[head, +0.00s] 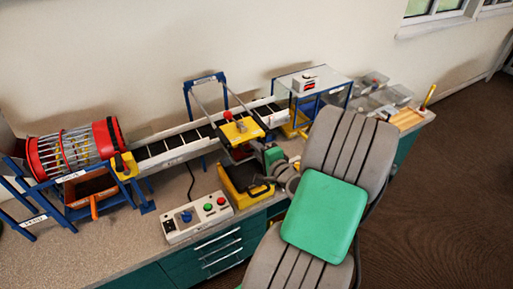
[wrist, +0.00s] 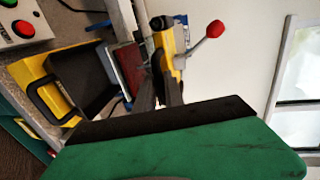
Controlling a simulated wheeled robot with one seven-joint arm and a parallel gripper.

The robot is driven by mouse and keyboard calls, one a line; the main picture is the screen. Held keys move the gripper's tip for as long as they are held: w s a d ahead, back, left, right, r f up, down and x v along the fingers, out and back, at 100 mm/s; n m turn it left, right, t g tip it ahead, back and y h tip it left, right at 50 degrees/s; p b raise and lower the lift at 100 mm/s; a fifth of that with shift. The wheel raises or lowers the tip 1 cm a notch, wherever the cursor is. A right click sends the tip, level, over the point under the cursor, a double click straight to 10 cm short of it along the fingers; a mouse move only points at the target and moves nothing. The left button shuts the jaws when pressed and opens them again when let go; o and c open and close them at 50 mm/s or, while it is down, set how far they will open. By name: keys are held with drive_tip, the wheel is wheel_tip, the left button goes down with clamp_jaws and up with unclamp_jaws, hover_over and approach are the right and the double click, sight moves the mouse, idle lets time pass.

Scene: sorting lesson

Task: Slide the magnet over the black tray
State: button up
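The magnet (head: 240,130) is a yellow carriage with a red-knobbed lever, hung on a blue frame above the conveyor. In the wrist view its yellow part with the red knob (wrist: 207,30) is straight ahead, with a dark red block (wrist: 128,68) beside it. The black tray (head: 238,178) is a dark inset in a yellow box with a handle, on the bench in front of the conveyor; it also shows in the wrist view (wrist: 85,75). My gripper (wrist: 163,80) reaches the magnet's near side. Its grey fingers are at the yellow part; I cannot tell whether they grip it.
A control box (head: 197,217) with coloured buttons stands left of the tray. A red-ended drum (head: 75,150) is at the left end of the conveyor (head: 175,150). A clear-topped blue stand (head: 312,82) and clear bins (head: 375,95) are at the right.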

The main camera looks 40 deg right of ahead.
drive_tip(key=o, duration=0.4)
drive_tip(key=shift+s, duration=0.1)
drive_tip(key=shift+s, duration=0.1)
drive_tip(key=b+v, duration=0.1)
drive_tip(key=v, duration=0.6)
drive_tip(key=shift+s, duration=0.3)
drive_tip(key=shift+a, duration=0.15)
